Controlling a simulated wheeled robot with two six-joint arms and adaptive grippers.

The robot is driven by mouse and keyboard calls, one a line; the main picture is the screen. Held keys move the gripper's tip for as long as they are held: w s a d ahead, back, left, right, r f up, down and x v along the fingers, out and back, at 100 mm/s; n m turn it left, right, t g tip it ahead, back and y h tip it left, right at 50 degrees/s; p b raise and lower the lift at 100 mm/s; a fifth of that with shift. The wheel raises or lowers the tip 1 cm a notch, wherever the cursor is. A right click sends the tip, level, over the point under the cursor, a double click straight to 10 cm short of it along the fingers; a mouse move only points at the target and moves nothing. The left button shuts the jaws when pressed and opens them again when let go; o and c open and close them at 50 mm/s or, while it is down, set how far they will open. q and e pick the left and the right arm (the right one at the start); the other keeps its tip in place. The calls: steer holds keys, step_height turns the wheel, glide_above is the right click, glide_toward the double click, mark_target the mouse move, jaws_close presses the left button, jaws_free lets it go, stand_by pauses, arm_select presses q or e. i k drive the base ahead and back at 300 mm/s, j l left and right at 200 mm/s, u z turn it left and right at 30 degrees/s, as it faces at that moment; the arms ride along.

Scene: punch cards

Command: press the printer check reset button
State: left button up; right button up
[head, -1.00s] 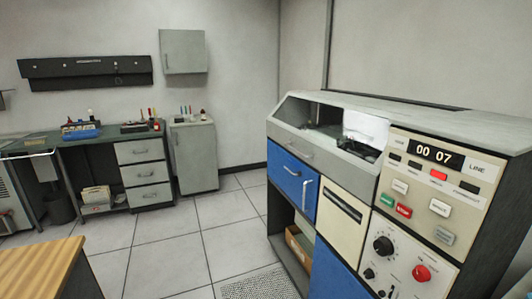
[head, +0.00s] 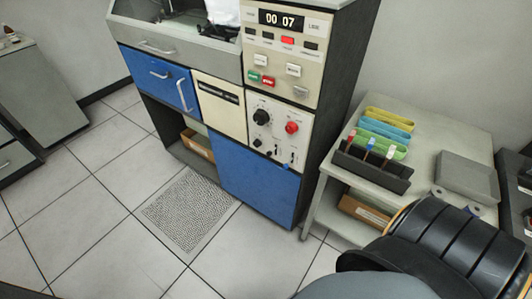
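The printer's cream control panel (head: 275,95) is at the top middle of the head view. Its display (head: 281,19) reads 00 07, and one lamp (head: 287,40) below it is lit red. Under the lamps are a green button (head: 253,76), a red button (head: 268,81), two white buttons (head: 260,60) and (head: 293,69), and a grey button (head: 300,91). Their labels are too small to read, so I cannot tell which one is check reset. A red knob (head: 291,127) and a black dial (head: 261,117) sit lower. Neither gripper is in view.
A low table (head: 432,155) with coloured racks and a grey box stands right of the printer. A black ribbed shape (head: 440,240), perhaps a chair, fills the bottom right. Tiled floor (head: 110,235) is clear in front, with a perforated panel (head: 190,207).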

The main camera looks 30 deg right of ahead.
mark_target(298, 91)
steer(key=z, duration=1.3)
